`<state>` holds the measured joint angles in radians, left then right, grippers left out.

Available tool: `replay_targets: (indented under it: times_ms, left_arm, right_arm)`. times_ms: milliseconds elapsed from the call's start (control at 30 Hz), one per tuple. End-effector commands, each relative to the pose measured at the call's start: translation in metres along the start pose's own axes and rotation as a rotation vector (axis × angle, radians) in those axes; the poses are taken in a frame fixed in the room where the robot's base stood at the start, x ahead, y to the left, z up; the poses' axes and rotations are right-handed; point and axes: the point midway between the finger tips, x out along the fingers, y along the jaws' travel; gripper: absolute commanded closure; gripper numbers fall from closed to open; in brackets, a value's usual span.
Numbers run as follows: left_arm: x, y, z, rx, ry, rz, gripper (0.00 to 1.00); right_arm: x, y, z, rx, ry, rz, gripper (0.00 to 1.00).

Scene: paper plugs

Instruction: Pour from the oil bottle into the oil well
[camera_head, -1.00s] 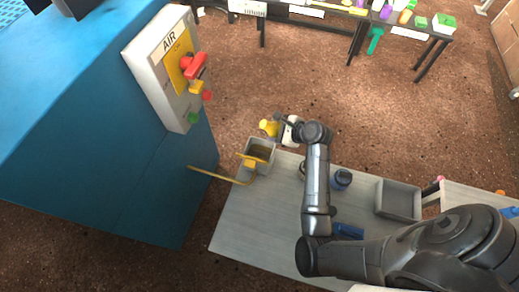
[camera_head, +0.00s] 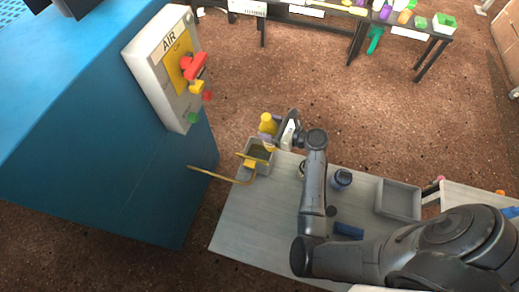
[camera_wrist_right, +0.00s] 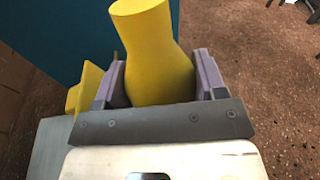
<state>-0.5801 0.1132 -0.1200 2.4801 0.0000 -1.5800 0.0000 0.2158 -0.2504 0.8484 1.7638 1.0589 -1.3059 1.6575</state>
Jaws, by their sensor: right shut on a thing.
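The yellow oil bottle (camera_head: 267,122) is held by my right gripper (camera_head: 272,136) just beyond the far left corner of the bench. It looks nearly upright in the head view. In the right wrist view the bottle (camera_wrist_right: 150,50) sits between the two purple finger pads, and the gripper is shut on it. The oil well is a grey open box (camera_head: 268,165) with a yellow flap at its opening, at the bench corner directly below the bottle in the picture. Its inside is dark; whether it holds oil cannot be told. My left gripper is not in view.
A yellow bent rod (camera_head: 222,176) reaches left from the well. The blue cabinet (camera_head: 110,150) with an AIR panel (camera_head: 165,70) stands left. The grey bench (camera_head: 240,220) carries a dark blue jar (camera_head: 341,179), a blue object (camera_head: 348,230) and a grey tray (camera_head: 398,214).

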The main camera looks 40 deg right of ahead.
Motion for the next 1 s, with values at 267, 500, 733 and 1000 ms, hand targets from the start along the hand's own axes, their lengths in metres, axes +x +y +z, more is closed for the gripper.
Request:
replay_targets:
  times_ms: [267,500,733,1000]
  left_arm:
    - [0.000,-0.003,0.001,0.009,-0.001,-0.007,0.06]
    - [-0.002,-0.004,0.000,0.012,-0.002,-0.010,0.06]
    - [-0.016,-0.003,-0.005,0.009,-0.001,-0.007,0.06]
    - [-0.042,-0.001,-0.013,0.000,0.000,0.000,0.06]
  right_arm:
    - [0.014,0.010,0.003,0.105,-0.144,0.001,0.54]
    - [0.013,0.010,0.004,0.103,-0.141,0.001,0.54]
    - [0.012,0.009,0.016,0.102,-0.141,0.002,0.54]
    - [0.008,0.009,0.033,0.105,-0.134,0.004,0.54]
